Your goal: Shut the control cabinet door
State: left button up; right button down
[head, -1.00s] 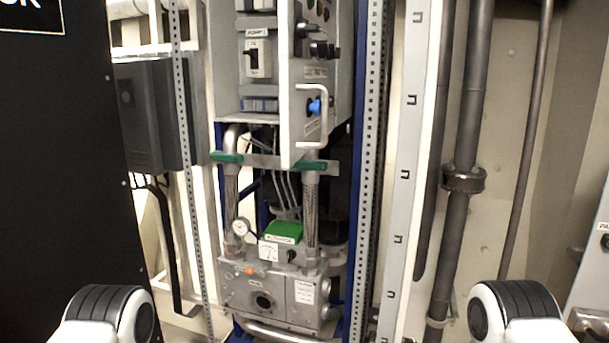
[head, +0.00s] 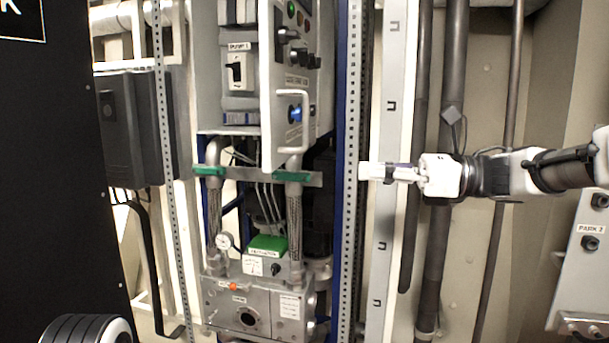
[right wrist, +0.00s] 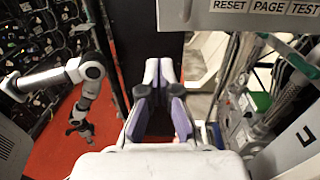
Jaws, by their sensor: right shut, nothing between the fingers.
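The control cabinet (head: 222,60) stands left of centre in the head view, with the Pump 1 switch inside. Its door (head: 266,90) stands open, jutting toward me nearly edge-on. Knobs, buttons and a pale D-shaped handle (head: 304,122) are on its right-hand face. My right gripper (head: 364,171) is shut and empty, pointing left, lower than and to the right of the handle, apart from it. Its fingers (right wrist: 163,72) also show in the right wrist view. My left gripper (right wrist: 82,128) shows small in the right wrist view; its jaw state is unclear.
A perforated upright post (head: 350,240) and a slotted pale rail (head: 388,240) stand right of the cabinet. Dark vertical pipes (head: 452,60) are behind my right arm. Below the cabinet are green-handled valves (head: 292,176) and a pump unit (head: 250,305). A black panel (head: 50,180) fills the left.

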aim_at(274, 169)
jog(key=p+x, duration=0.2)
jog(key=x, duration=0.2)
jog(key=p+x, duration=0.2)
jog(key=x, duration=0.3)
jog(key=w+p+x, duration=0.1)
jog(key=p+x, duration=0.1)
jog(key=x, duration=0.2)
jog(key=shift+w+a+f+p, duration=0.15)
jog(key=shift+w+f+p, duration=0.05)
jog(key=shift+p, duration=0.2)
jog(key=shift+w+a, duration=0.1)
jog(key=shift+a, duration=0.15)
jog(key=shift+f, duration=0.1)
